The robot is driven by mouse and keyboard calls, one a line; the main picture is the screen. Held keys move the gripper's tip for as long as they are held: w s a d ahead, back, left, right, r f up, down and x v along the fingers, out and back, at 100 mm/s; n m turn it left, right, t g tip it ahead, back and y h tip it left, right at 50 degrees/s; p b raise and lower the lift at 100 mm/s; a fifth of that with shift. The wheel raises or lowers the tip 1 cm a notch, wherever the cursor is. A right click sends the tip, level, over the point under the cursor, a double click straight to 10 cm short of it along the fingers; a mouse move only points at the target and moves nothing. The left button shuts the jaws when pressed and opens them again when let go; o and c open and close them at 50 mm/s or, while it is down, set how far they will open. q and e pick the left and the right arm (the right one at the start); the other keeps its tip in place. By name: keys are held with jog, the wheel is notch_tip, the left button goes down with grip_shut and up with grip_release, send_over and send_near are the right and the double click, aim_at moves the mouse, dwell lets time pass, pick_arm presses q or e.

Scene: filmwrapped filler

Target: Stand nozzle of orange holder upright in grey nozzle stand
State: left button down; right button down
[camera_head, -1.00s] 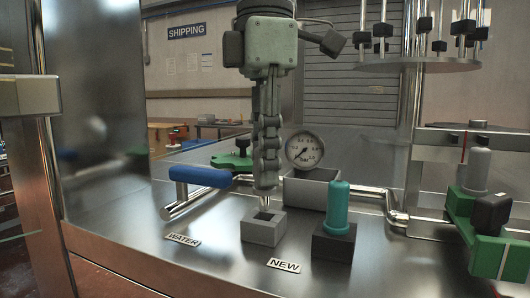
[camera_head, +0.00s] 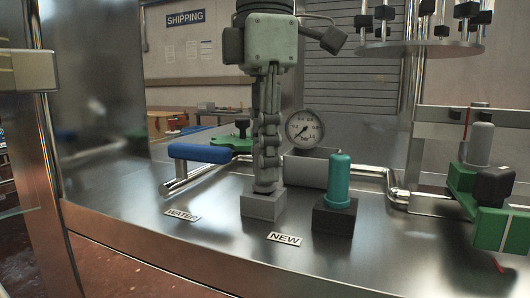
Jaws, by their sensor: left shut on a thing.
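The grey nozzle stand (camera_head: 263,206) is a small square block on the steel table, between the WATER and NEW labels. My left gripper (camera_head: 266,184) points straight down over it. Its fingertips are at the stand's top and hide the opening. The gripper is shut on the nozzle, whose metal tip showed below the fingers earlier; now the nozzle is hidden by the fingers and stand. I cannot tell how deep the tip sits in the stand. No orange holder can be made out clearly. My right gripper is not in view.
A teal cylinder stands in a black block (camera_head: 335,216) right of the stand. Behind are a pressure gauge (camera_head: 305,127), a grey box (camera_head: 312,168) and a pipe with a blue handle (camera_head: 200,153). Green clamp parts (camera_head: 490,205) are at right. The front table strip is clear.

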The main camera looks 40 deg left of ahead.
pick_arm(q)
jog(key=shift+f, duration=0.3)
dwell(0.5)
jog(key=c, duration=1.3)
grip_release()
jog(key=shift+r, duration=0.15)
notch_tip(320, 180, up, 12)
jog(key=shift+f, duration=0.15)
